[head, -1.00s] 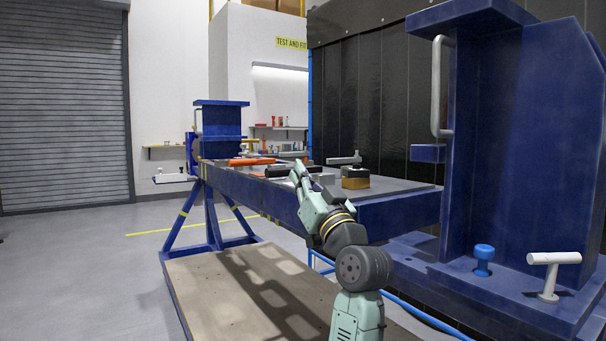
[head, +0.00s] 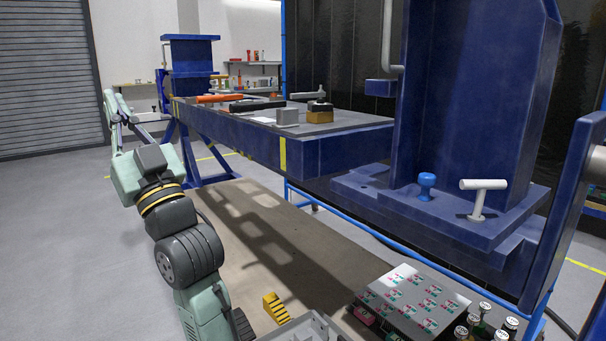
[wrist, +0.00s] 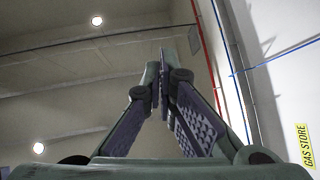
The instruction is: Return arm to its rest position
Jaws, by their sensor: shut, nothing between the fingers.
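My gripper (head: 112,96) is at the left of the head view, at the end of my raised green and grey arm (head: 160,195).
The blue rotary jig (head: 250,135) runs to the right of my arm, with tools on its top. A sloped button panel (head: 415,300) and several bottles stand at lower right. Grey floor (head: 60,230) left of my arm is clear.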

